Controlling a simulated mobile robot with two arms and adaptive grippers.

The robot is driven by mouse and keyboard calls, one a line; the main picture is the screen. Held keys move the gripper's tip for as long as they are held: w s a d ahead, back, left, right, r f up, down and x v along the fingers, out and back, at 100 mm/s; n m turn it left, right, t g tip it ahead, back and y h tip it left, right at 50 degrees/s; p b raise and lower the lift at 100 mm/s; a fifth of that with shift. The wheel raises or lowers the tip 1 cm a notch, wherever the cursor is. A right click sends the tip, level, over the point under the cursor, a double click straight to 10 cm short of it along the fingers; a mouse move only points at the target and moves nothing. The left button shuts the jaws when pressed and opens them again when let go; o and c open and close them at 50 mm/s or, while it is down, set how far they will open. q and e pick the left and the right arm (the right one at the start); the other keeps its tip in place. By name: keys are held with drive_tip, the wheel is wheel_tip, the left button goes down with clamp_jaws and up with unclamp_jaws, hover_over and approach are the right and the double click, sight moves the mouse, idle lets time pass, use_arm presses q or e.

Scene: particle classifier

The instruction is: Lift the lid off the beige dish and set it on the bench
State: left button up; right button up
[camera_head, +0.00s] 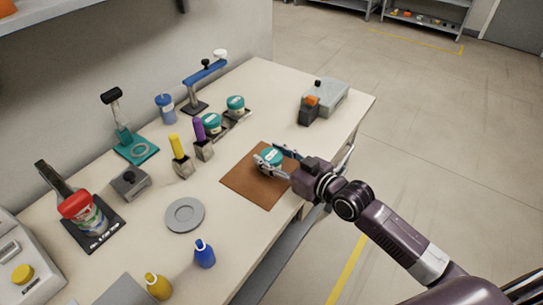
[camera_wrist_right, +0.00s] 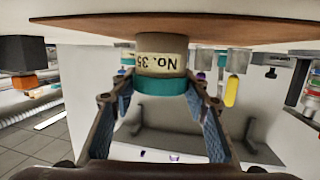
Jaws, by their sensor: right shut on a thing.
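The beige dish (camera_wrist_right: 163,58), labelled "No. 35", stands on a brown mat (camera_head: 258,191). It appears upside down in the right wrist view. Its teal lid (camera_wrist_right: 163,86) sits on it with no visible gap; the lid's top (camera_head: 272,154) also shows in the head view. My right gripper (camera_head: 272,161) reaches in from the right, low over the mat. Its two fingers (camera_wrist_right: 163,103) are shut on the lid, one on each side. In the head view the fingers hide much of the dish. My left gripper is not in view.
Two similar teal-lidded jars (camera_head: 211,123) stand in a holder behind. A grey round plate (camera_head: 185,215) lies left of the mat. A blue bottle (camera_head: 204,253) stands in front. A grey device (camera_head: 327,97) stands at the back right. Bare bench (camera_head: 290,130) lies behind the mat.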

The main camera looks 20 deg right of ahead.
sight(272, 155)
wheel_tip(272, 155, up, 20)
drive_tip(key=p, duration=0.1)
